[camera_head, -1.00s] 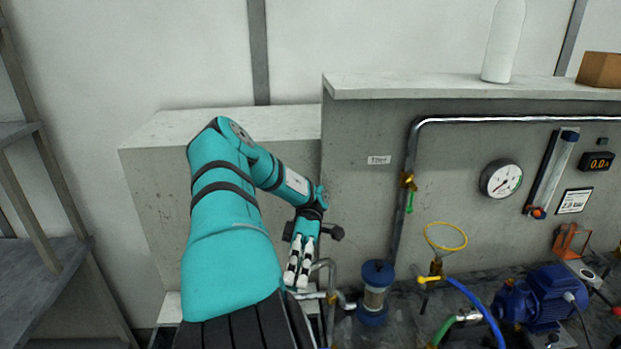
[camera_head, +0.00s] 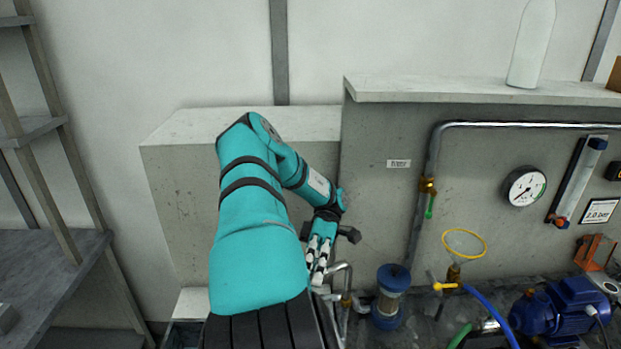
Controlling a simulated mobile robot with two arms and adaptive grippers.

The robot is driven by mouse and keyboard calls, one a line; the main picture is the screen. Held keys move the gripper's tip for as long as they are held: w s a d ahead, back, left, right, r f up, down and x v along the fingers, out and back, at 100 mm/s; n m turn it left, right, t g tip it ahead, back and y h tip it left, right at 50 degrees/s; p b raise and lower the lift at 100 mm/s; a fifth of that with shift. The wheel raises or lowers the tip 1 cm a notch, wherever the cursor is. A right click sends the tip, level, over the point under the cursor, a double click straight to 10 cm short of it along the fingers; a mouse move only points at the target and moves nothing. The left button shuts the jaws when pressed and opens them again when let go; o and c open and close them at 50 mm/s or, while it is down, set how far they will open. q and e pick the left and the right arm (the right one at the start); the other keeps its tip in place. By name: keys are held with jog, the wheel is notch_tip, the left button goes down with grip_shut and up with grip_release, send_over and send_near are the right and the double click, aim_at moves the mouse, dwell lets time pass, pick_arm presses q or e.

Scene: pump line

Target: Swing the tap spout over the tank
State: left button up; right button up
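The tap spout (camera_head: 342,268) is a bent grey metal tube low in the middle of the head view, with a brass fitting (camera_head: 346,301) on its upright part. My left gripper (camera_head: 316,274) points down just left of the spout's bend. Its two pale fingers lie close side by side. I cannot tell whether they touch the spout or how far they are open. The tank seems to be the dark-edged basin (camera_head: 183,334) at the bottom left, mostly hidden by my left arm and cut by the frame. My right gripper is out of view.
A blue-capped filter (camera_head: 391,291) stands close right of the spout. Further right are a yellow-handled valve (camera_head: 443,286), a blue hose (camera_head: 489,311) and a blue pump motor (camera_head: 563,308). A concrete wall (camera_head: 380,215) stands behind. Grey shelving (camera_head: 55,270) is at the left.

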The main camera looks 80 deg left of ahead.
pick_arm(q)
jog(key=shift+d+r, duration=0.1)
jog(key=shift+r, duration=0.3)
jog(key=shift+o, duration=1.2)
jog(key=r, duration=0.5)
jog(key=shift+a, duration=0.4)
jog(key=r, duration=0.3)
jog(key=shift+d+r, duration=0.2)
jog(key=shift+d, duration=0.2)
jog(key=shift+c, duration=1.2)
jog(key=shift+d+r, duration=0.15)
jog(key=shift+r, duration=0.25)
jog(key=shift+w+a, duration=0.1)
jog(key=shift+a, duration=0.25)
jog(key=shift+d, duration=0.15)
jog(key=shift+d, duration=0.1)
